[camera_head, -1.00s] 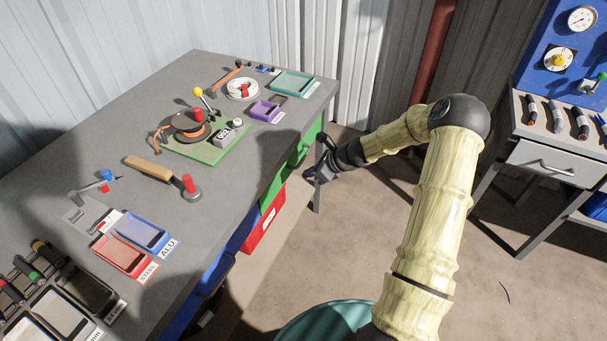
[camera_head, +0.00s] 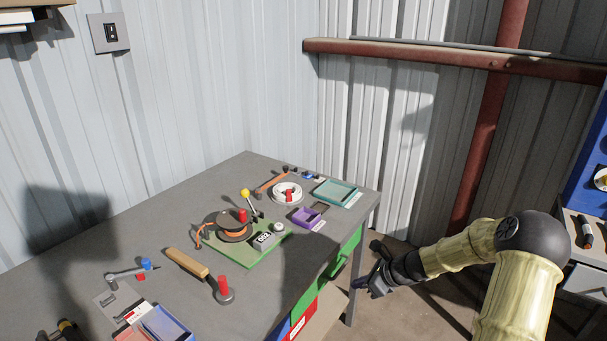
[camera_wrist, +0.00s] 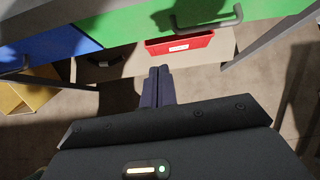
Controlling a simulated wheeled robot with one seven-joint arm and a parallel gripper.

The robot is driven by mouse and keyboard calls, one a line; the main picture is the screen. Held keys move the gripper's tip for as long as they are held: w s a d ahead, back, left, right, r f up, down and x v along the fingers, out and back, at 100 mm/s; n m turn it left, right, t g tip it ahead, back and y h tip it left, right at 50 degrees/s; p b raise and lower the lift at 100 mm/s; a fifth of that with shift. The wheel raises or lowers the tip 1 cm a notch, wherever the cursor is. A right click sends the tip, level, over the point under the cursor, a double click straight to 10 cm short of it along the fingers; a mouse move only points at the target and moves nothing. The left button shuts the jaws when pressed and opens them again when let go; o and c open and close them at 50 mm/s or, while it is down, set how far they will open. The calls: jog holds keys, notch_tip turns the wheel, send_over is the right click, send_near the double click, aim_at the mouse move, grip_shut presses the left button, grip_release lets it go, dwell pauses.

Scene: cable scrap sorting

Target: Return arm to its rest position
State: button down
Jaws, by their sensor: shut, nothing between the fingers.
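My arm in its pale yellow cover reaches in from the lower right in the head view. My gripper (camera_head: 366,288) is off the right edge of the workbench (camera_head: 125,210), in free air beside the bench leg. In the wrist view my gripper's dark fingers (camera_wrist: 158,70) are together, with nothing between them. They point toward the bench's underside, where a red bin (camera_wrist: 180,44) stands below a green drawer front (camera_wrist: 140,20).
On the bench are a green board with a cable spool (camera_head: 235,228), a teal tray (camera_head: 336,193), a purple tray (camera_head: 307,217) and a wooden-handled tool (camera_head: 187,263). A second bench (camera_head: 583,257) stands at the right. Open floor lies between the benches.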

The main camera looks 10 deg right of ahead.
jog(key=s+a+r+n+g+h+p, duration=0.1)
jog(key=s+a+r+n+h+p, duration=0.1)
jog(key=s+r+n, duration=0.5)
jog(key=s+a+r+n+g+h+p, duration=0.1)
jog(key=s+a+r+n+h+p, duration=0.1)
jog(key=s+r+n+p, duration=0.3)
jog(key=s+a+r+n+g+h+p, duration=0.1)
jog(key=s+a+r+n+h+p, duration=0.1)
jog(key=s+r+n, duration=0.8)
jog(key=s+a+n+p, duration=0.1)
jog(key=s+n, duration=0.1)
jog(key=n, duration=0.1)
jog(key=shift+s+a+r+n+h, duration=0.25)
jog(key=shift+a+n+h, duration=0.05)
jog(key=shift+a+h, duration=0.1)
